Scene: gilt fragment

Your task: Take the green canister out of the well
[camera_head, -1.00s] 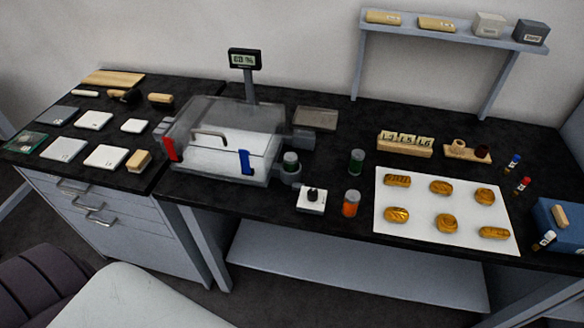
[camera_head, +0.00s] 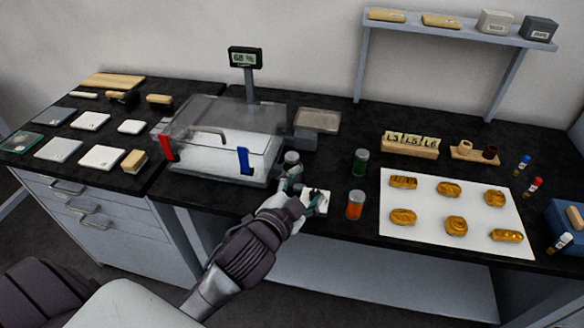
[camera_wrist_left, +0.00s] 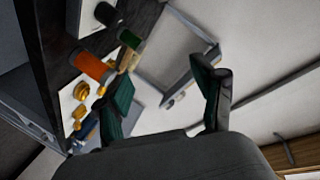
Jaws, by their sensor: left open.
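The green canister with a grey lid (camera_head: 292,158) stands upright at the right end of the clear-lidded chamber. Its lower part and the well are mostly hidden by my left gripper (camera_head: 303,192). That gripper is open just in front of the canister, over the white knob box; I cannot tell whether it touches either. In the left wrist view the two dark green fingers (camera_wrist_left: 170,76) are spread with nothing between them. My right gripper is not in view.
A second green canister (camera_head: 360,162) and an orange canister (camera_head: 355,205) stand to the right. The white knob box (camera_head: 322,203) is partly covered by the gripper. The chamber (camera_head: 218,165) has red and blue clips. A white sheet (camera_head: 430,232) holds several golden pieces.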

